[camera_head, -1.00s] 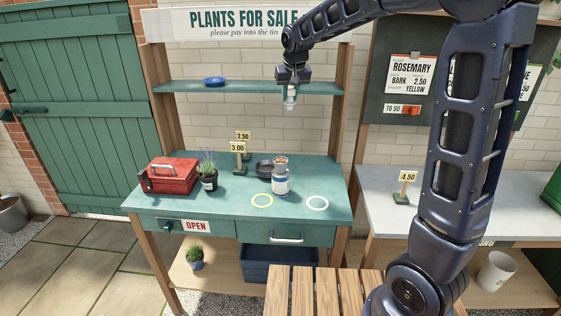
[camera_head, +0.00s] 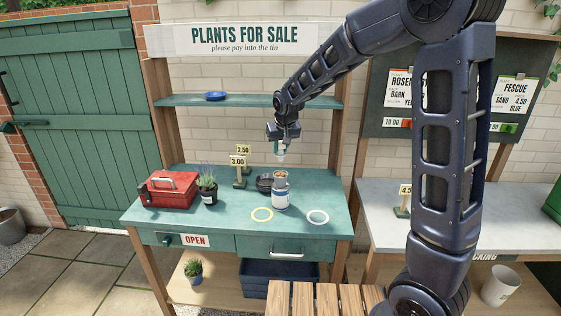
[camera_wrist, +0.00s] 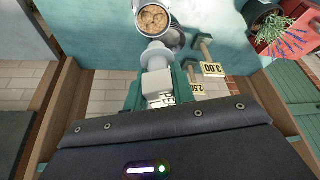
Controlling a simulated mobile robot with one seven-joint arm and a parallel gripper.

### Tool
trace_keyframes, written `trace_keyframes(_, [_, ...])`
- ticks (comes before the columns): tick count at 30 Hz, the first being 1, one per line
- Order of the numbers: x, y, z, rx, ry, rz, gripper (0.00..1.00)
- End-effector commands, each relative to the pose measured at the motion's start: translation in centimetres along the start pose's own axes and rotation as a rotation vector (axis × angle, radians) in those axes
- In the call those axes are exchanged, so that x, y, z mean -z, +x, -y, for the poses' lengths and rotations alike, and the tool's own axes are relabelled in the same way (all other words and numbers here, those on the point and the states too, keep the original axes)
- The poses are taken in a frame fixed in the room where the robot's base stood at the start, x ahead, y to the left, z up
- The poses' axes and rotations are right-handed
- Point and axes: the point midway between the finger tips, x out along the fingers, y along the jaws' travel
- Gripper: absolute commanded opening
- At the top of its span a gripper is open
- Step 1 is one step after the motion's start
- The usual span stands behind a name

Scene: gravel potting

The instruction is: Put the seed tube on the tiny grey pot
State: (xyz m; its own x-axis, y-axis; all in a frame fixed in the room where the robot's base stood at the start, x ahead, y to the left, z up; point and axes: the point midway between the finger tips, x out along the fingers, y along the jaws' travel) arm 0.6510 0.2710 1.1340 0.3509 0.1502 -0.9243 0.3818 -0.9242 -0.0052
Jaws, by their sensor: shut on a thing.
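My gripper (camera_head: 281,152) is shut on a white piece, apparently the seed tube (camera_head: 281,158), and holds it in the air above the back of the green bench. In the wrist view the white tube (camera_wrist: 156,62) sits between the green fingers (camera_wrist: 160,92), its wider flange toward the bench. A small dark grey round vessel (camera_head: 264,183), probably the tiny grey pot, stands on the bench below and to the left. It also shows in the wrist view (camera_wrist: 176,40), partly hidden behind the jar and tube.
Price signs (camera_head: 238,162), a lavender pot (camera_head: 208,193) and a red toolbox (camera_head: 168,189) are left. A yellow ring (camera_head: 252,214) and white ring (camera_head: 308,216) lie in front.

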Motion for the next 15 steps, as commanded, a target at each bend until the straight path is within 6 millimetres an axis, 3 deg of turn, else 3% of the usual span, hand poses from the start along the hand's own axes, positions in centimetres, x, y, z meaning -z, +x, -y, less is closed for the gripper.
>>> trace_keyframes(10, [-1.0, 2.4, 0.0, -0.001, 0.0, 0.002, 0.03])
trace_keyframes(15, [-1.8, 4.5, 0.0, -0.001, -0.001, 0.001, 0.03])
